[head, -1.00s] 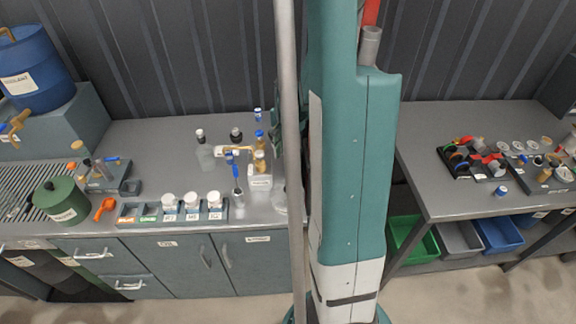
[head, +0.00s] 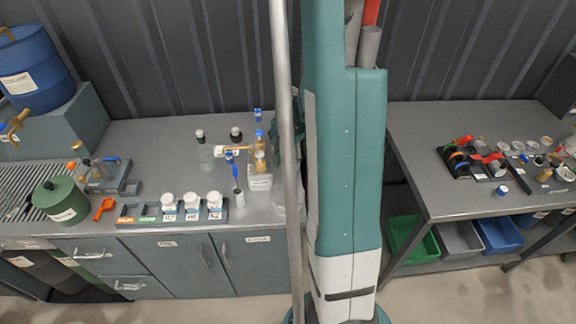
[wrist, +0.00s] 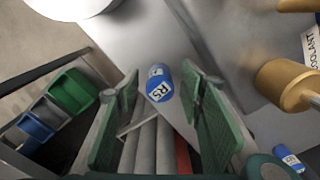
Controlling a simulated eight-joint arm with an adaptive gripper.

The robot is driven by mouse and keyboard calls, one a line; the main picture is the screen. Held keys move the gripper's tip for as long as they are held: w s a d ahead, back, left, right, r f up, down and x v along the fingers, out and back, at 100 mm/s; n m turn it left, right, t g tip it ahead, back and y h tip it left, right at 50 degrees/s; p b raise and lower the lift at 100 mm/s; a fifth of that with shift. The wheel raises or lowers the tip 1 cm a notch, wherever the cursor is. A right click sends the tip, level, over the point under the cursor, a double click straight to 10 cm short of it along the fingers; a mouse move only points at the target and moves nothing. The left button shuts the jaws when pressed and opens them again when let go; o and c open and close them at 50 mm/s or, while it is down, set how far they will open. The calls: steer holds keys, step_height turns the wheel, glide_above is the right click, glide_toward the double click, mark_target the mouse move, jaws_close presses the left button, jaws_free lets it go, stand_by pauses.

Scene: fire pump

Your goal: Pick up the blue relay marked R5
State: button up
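The blue relay marked R5 (wrist: 160,84) is a small cylinder with a white label, near the middle of the wrist view. My gripper (wrist: 158,72) shows as two green finger pads, one on each side of the relay. The fingers are spread, with a gap visible between each pad and the relay. I cannot tell whether the relay still rests on the grey surface.
In the wrist view, a brass part (wrist: 284,84) and another blue labelled piece (wrist: 289,158) lie right; a white round thing (wrist: 72,6) is upper left. In the head view, white-lidded jars (head: 191,201) stand in a rack. The right table (head: 430,150) has clear space at left.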

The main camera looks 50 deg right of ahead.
steer(key=shift+f, duration=0.25)
stand_by(0.4)
steer(key=c, duration=1)
